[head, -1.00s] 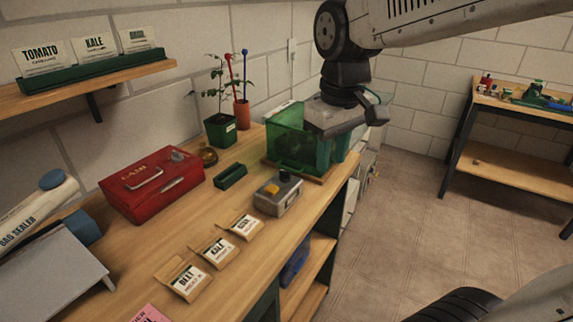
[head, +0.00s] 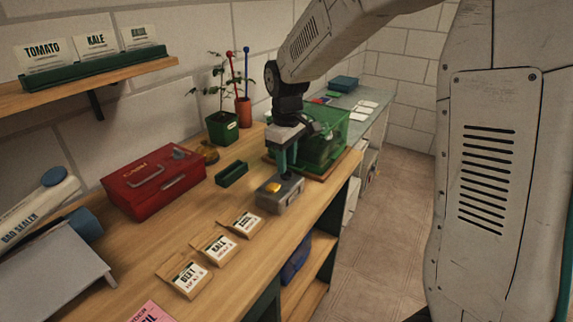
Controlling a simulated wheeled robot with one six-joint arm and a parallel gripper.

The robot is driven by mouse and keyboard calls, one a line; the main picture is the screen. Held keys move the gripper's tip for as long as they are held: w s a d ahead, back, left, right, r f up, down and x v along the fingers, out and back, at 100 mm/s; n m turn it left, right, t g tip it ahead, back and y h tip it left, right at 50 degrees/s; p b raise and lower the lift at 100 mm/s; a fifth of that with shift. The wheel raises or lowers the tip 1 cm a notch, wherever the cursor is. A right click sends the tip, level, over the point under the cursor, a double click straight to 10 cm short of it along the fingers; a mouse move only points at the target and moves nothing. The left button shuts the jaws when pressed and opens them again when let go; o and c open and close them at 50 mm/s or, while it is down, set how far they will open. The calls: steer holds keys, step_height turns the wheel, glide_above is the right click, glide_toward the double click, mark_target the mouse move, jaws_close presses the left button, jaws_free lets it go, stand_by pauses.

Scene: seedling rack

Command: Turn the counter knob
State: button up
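The counter (head: 277,203) is a small grey box with a yellow button (head: 273,187) on its top, standing on the wooden bench near its front edge. My gripper (head: 285,173) points down over the back right part of the box, with its teal fingers at the box top. The counter's knob is hidden behind the fingers, so I cannot tell whether they touch it. The fingers look close together from this side, and any gap between them is not clear.
A green clear bin (head: 325,140) stands right behind my gripper. A small green tray (head: 232,174), a red cash box (head: 153,184) and potted plants lie to the left. Several seed packets (head: 215,247) lie in front on the bench (head: 135,245).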

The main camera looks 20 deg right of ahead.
steer(key=shift+f, duration=0.9)
jaws_close()
